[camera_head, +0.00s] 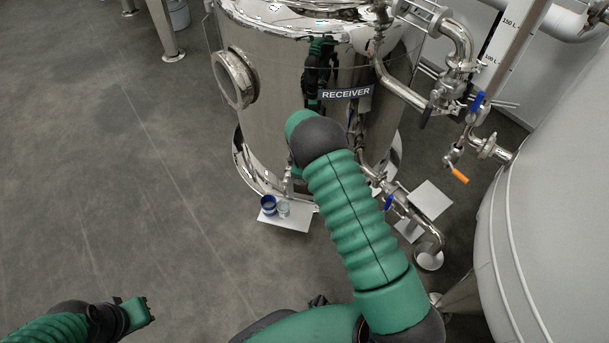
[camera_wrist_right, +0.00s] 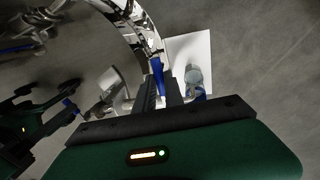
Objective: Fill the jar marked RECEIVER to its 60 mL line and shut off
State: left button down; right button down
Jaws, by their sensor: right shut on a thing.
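A steel tank (camera_head: 270,120) bears a RECEIVER sign (camera_head: 347,94). At its foot, a white plate (camera_head: 290,222) carries a small clear jar (camera_head: 284,209) and a blue cup (camera_head: 268,205). The jar also shows in the right wrist view (camera_wrist_right: 193,76), with the blue cup (camera_wrist_right: 199,92) beside it; its line and liquid level are too small to read. My right gripper (camera_wrist_right: 162,88) is shut on a blue handle (camera_wrist_right: 157,68), just left of the jar in that view. In the head view my arm hides this gripper. My left gripper (camera_head: 145,310) is at the lower left, away from the tank; its jaws are unclear.
Steel piping with a blue-handled valve (camera_head: 478,101) and an orange handle (camera_head: 459,175) runs right of the tank. Another blue-handled valve (camera_head: 389,202) sits low on the pipework. A large pale tank (camera_head: 560,200) stands at right. The floor at left is open.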

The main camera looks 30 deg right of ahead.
jog(key=shift+r, duration=0.1)
dwell(0.6)
jog(key=shift+a+r, duration=0.1)
jog(key=a+m+p, duration=0.1)
jog(key=m+p, duration=0.1)
jog(key=s+a+m+p, duration=0.1)
jog(key=m+p, duration=0.1)
jog(key=shift+m+g, duration=0.3)
jog(key=c, duration=1.4)
grip_release()
jog(key=shift+c, duration=0.2)
jog(key=shift+p, duration=0.3)
jog(key=s+a+r+p, duration=0.1)
jog(key=a+r+p, duration=0.2)
jog(key=r+p, duration=0.4)
notch_tip(320, 180, up, 9)
jog(key=shift+r, duration=0.1)
